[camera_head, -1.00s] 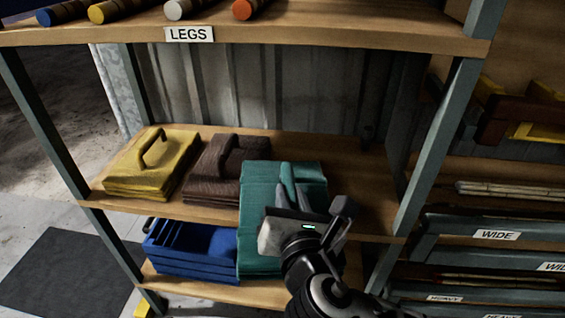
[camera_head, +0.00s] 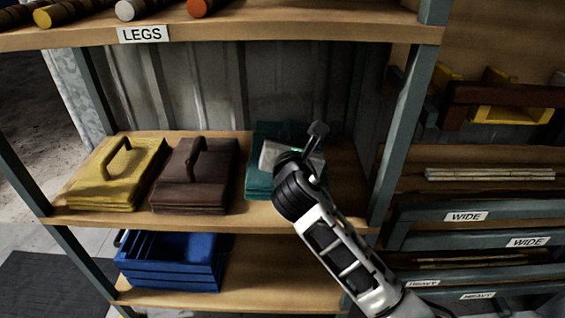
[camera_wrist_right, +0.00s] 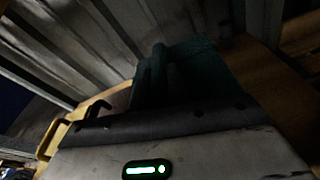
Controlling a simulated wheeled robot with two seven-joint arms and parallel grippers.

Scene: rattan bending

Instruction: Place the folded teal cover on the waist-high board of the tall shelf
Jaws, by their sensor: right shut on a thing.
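The folded teal cover (camera_head: 257,181) is at the right part of the waist-high board (camera_head: 343,190) of the tall shelf, beside the brown cover. My right gripper (camera_head: 290,155) is over it and shut on it; my wrist hides much of the cover and the fingertips. Whether the cover rests on the board or hangs just above it I cannot tell. In the right wrist view the teal cover (camera_wrist_right: 190,75) is dark, ahead of the gripper body, with the board's wood on both sides. My left gripper is not in view.
A yellow cover (camera_head: 117,175) and a brown cover (camera_head: 196,175) with handles lie to the left on the same board. A blue crate (camera_head: 170,265) stands on the board below. The LEGS board (camera_head: 250,29) is overhead. A shelf post (camera_head: 400,140) stands close right of my arm.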

